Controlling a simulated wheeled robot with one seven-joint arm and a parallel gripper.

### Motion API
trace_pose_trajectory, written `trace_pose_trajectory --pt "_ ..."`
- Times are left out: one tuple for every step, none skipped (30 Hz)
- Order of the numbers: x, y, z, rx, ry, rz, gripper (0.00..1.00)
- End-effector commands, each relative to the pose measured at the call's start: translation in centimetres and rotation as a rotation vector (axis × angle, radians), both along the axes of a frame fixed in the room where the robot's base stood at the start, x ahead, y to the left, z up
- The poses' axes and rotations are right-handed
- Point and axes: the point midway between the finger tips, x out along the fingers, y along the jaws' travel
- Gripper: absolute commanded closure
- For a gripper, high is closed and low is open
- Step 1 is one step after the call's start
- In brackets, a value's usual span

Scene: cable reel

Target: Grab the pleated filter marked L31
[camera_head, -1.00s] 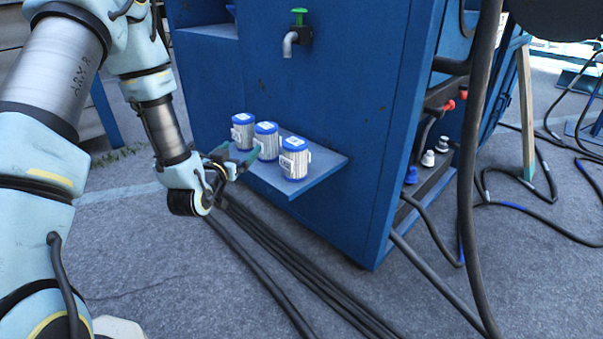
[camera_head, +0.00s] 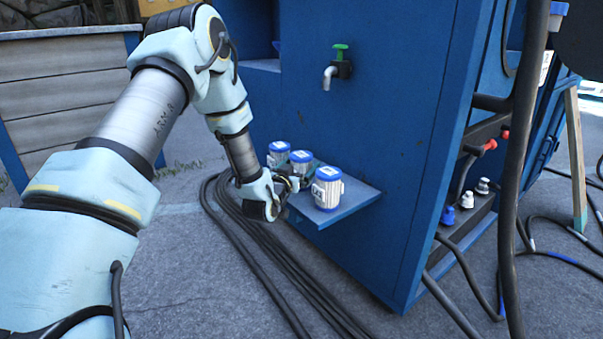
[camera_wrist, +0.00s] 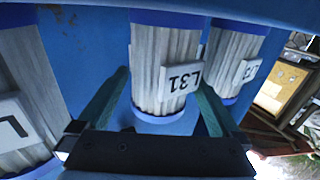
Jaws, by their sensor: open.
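The pleated filter marked L31 (camera_wrist: 165,60) is a white pleated cylinder with blue end caps. Its label reads upside down in the wrist view. It is the middle one of three filters, and in the head view it (camera_head: 302,167) stands upright on the blue shelf (camera_head: 340,211), partly hidden by my gripper. My gripper (camera_wrist: 163,90) is open, with one green finger on each side of L31. I cannot tell whether either finger touches it. In the head view my gripper (camera_head: 302,181) is low at the shelf's front left edge.
A similar filter (camera_head: 327,190) stands to the right on the shelf, and another (camera_head: 279,153) behind to the left. Both are close to my fingers. The blue cabinet wall (camera_head: 380,120) rises behind, with a green-handled tap (camera_head: 340,65) above. Black cables (camera_head: 262,245) lie on the ground.

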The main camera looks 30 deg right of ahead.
Motion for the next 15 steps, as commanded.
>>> trace_pose_trajectory --pt "0.28 -0.35 -0.05 0.000 0.000 0.000 0.00" --pt "0.38 -0.47 -0.04 0.000 0.000 0.000 0.00" --pt "0.47 -0.57 -0.02 0.000 0.000 0.000 0.00" --pt "0.50 -0.61 -0.01 0.000 0.000 0.000 0.00" --pt "0.52 -0.64 0.00 0.000 0.000 0.000 0.00" --pt "0.51 -0.63 0.01 0.000 0.000 0.000 0.00" --pt "0.51 -0.62 0.01 0.000 0.000 0.000 0.00" --pt "0.50 -0.61 0.01 0.000 0.000 0.000 0.00" --pt "0.50 -0.61 0.00 0.001 0.001 0.000 0.00" --pt "0.49 -0.60 0.00 0.001 0.001 0.000 0.02" --pt "0.49 -0.60 0.00 0.001 0.001 0.000 0.06" --pt "0.49 -0.60 0.00 0.001 0.001 0.000 0.10" --pt "0.49 -0.60 0.00 0.001 0.001 0.000 0.14" --pt "0.49 -0.60 0.00 0.001 0.001 0.000 0.17" --pt "0.49 -0.60 0.00 0.001 0.001 0.000 0.21"
